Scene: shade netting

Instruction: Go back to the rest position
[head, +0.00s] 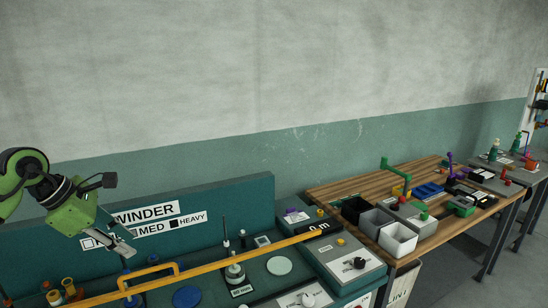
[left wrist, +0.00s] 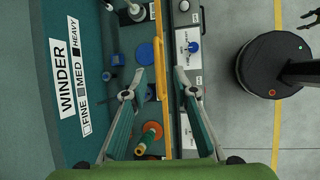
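My left gripper (head: 126,245) hangs in front of the teal winder panel (head: 240,205), above the left end of the winder bench. In the left wrist view its two fingers (left wrist: 162,75) are spread apart, with nothing between their tips. The yellow rail of the winder (left wrist: 158,35) shows below, in line with the gap. A small dark clawed part (left wrist: 310,18) at the right edge of the left wrist view may be my right gripper. Its state is too small to tell. The head view does not show my right gripper.
The yellow rail (head: 210,264) runs along the bench, with blue discs (head: 187,297) and spools (head: 68,287) near it. A wooden table (head: 340,187) with bins (head: 398,239) stands to the right. In the left wrist view, open grey floor (left wrist: 225,50) lies beside the bench.

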